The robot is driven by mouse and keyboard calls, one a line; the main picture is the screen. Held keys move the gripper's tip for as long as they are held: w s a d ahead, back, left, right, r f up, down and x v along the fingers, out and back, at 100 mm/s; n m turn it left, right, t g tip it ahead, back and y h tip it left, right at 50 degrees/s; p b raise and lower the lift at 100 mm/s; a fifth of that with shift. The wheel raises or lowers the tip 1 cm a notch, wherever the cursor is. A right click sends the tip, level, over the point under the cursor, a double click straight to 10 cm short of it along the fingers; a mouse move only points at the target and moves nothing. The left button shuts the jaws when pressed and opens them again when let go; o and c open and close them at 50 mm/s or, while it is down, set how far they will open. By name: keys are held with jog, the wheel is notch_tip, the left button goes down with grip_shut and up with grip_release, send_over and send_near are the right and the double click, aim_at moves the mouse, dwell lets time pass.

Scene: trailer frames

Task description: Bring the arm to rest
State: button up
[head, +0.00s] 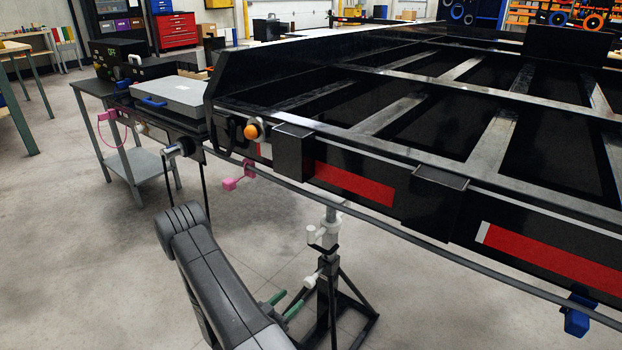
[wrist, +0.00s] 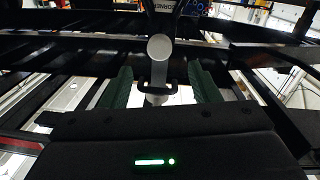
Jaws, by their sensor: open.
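My gripper (head: 285,302) is low under the front edge of the trailer frame (head: 380,155), beside a black tripod stand (head: 324,300) with a pale grey upper post. Its two green fingers are apart in the wrist view (wrist: 160,75). A pale post with a round end (wrist: 159,47) shows in the gap between them; no finger visibly touches it. I see nothing held. My grey arm covers part of the gripper in the head view.
A pink clip-like piece (head: 237,178), an orange knob (head: 251,131) and a blue piece (head: 577,318) are along the trailer edge. A dark cable runs below that edge. A metal cart (head: 107,149) stands at left. The concrete floor at lower left is clear.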

aim_at(307, 284)
jog(key=b+x, duration=0.1)
jog(key=x, duration=0.9)
jog(key=shift+b, duration=0.35)
jog(key=shift+s+a, duration=0.1)
